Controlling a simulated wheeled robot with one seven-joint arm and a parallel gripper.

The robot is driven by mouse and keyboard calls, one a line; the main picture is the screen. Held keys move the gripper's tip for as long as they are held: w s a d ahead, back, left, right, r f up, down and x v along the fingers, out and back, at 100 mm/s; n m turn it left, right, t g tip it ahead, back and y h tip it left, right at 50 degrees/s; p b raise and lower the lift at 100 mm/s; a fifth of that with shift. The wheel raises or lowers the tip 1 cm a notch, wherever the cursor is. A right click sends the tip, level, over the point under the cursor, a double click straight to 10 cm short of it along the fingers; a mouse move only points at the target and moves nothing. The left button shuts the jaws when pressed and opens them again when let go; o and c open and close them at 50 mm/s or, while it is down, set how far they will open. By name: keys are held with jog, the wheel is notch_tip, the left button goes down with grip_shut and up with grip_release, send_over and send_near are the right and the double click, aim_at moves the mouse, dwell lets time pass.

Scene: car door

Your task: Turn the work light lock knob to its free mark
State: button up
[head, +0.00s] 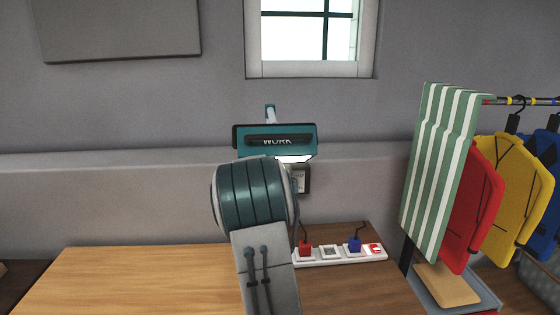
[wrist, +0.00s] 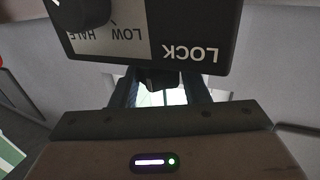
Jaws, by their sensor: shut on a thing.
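The work light (head: 310,140) is a teal lamp with a dark handle bar and the word WORK, at the middle of the head view. A dark-framed panel (head: 305,180) shows below it, partly hidden by my arm. In the wrist view the panel (wrist: 190,50) is upside down and reads LOCK, LOW and HALF. A black dial (wrist: 85,10) sits at its upper left. My gripper (wrist: 163,92) is shut on a small dark piece (wrist: 163,78), apparently the lock knob, at the panel's edge. Its pointer and the free mark cannot be made out. The head view hides my fingers behind my arm.
A wooden bench (head: 130,280) lies below. A white power strip (head: 340,258) with red and blue plugs is right of my arm. A striped cloth (head: 440,165) and coloured garments (head: 508,185) hang on a rail at the right. A window (head: 312,35) is above.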

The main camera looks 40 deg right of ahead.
dwell(0.4)
jog(key=o, duration=0.7)
jog(key=shift+w+a, duration=0.1)
jog(key=b+v, duration=0.2)
jog(key=v, duration=1.2)
jog(key=shift+w, duration=0.1)
